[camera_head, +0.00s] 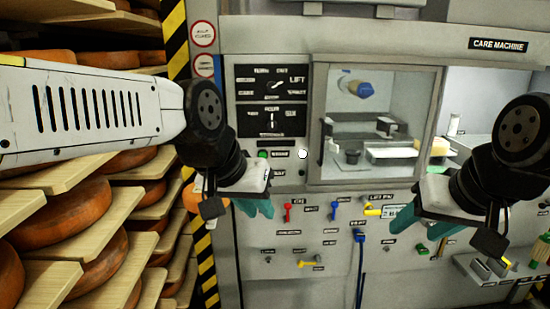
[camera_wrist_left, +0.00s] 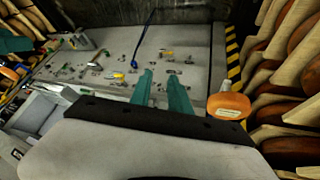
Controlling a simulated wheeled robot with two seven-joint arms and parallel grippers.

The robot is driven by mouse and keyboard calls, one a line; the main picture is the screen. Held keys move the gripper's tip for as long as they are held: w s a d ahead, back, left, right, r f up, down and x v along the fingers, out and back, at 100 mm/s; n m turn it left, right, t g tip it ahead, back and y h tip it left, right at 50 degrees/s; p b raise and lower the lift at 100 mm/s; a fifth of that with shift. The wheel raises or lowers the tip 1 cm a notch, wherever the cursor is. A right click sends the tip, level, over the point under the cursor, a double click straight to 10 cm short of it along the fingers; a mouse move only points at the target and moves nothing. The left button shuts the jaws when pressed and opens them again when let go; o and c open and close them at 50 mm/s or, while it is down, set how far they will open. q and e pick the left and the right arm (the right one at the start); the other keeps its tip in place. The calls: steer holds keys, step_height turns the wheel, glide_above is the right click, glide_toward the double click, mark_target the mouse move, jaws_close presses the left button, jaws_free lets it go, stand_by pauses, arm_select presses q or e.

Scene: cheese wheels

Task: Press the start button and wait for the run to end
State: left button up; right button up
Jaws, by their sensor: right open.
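The care machine (camera_head: 290,45) has a control panel on its left part. A small green button (camera_head: 263,154) sits there beside a label too small to read, below two black dial plates (camera_head: 272,83). Which control is the start button I cannot read. My left gripper (camera_head: 255,208) is below and in front of that panel, its teal fingers pointing down. In the left wrist view (camera_wrist_left: 160,78) a gap shows between its fingers, with nothing in it. My right gripper (camera_head: 420,228) is open and empty in front of the lower right panel.
Shelves of orange cheese wheels (camera_head: 65,210) stand at the left, beside a striped post (camera_head: 205,265). An orange rounded thing (camera_wrist_left: 229,105) is near my left gripper. The lower panel has several coloured levers and a blue hose (camera_head: 360,265). A glass window (camera_head: 375,110) is above.

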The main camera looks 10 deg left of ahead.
arm_select(q)
jaws_close()
stand_by(1.4)
